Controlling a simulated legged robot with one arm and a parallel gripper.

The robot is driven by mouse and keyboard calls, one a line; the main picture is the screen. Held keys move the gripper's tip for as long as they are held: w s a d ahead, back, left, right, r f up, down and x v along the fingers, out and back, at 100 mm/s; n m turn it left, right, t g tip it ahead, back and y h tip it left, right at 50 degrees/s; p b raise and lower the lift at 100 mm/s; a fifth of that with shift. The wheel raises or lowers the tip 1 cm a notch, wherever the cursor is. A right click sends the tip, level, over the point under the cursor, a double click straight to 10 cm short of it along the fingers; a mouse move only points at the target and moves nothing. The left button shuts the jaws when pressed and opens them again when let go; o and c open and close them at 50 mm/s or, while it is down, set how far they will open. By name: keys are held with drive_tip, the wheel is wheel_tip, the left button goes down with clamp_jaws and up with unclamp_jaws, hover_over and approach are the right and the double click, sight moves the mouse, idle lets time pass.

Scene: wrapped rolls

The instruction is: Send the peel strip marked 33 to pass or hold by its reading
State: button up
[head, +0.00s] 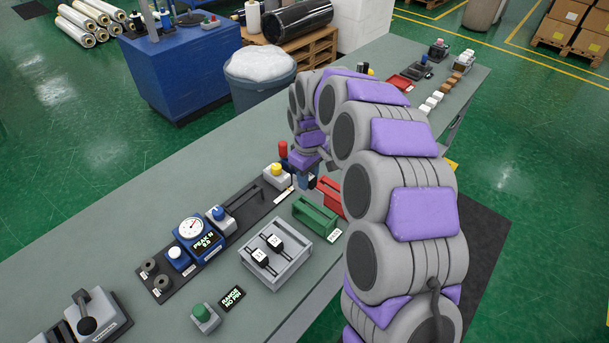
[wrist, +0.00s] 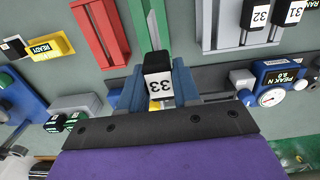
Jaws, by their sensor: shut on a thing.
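My gripper (head: 308,180) is above the bench, close to the red tray (head: 330,195) and behind the green tray (head: 316,213). In the wrist view its blue fingers (wrist: 157,88) are shut on the peel strip marked 33 (wrist: 159,84), which has a black end and a white label. A blue gauge box (head: 196,238) has a dial and a "PEAK N" display; its number is too small to read surely. The grey rack (head: 275,277) holds strips marked 32 (wrist: 259,14) and 31 (wrist: 294,11). The red tray (wrist: 101,32) and green tray (wrist: 154,14) look empty.
A small display (head: 231,298) reads "RANGE NO PIN" beside a green button (head: 205,315). White blocks (head: 431,102) and other small devices line the bench's far end.

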sight(315, 193)
drive_tip(key=d+f, duration=0.2)
drive_tip(key=d, duration=0.3)
drive_tip(key=a+f, duration=0.2)
drive_tip(key=a, duration=0.2)
drive_tip(key=shift+a+f, duration=0.2)
drive_tip(key=shift+f, duration=0.2)
drive_tip(key=shift+d+r, duration=0.2)
drive_tip(key=shift+d, duration=1.5)
drive_tip(key=shift+a+f, duration=0.15)
drive_tip(key=shift+a, duration=2)
drive_tip(key=shift+d+p, duration=0.35)
drive_tip(key=shift+d, duration=0.75)
drive_tip(key=shift+d+f, duration=0.15)
drive_tip(key=shift+f, duration=0.85)
drive_tip(key=shift+d+f, duration=0.45)
drive_tip(key=shift+f, duration=0.1)
drive_tip(key=shift+a+f, duration=0.3)
drive_tip(key=shift+f, duration=0.6)
drive_tip(key=shift+d+f, duration=0.2)
drive_tip(key=shift+f, duration=0.6)
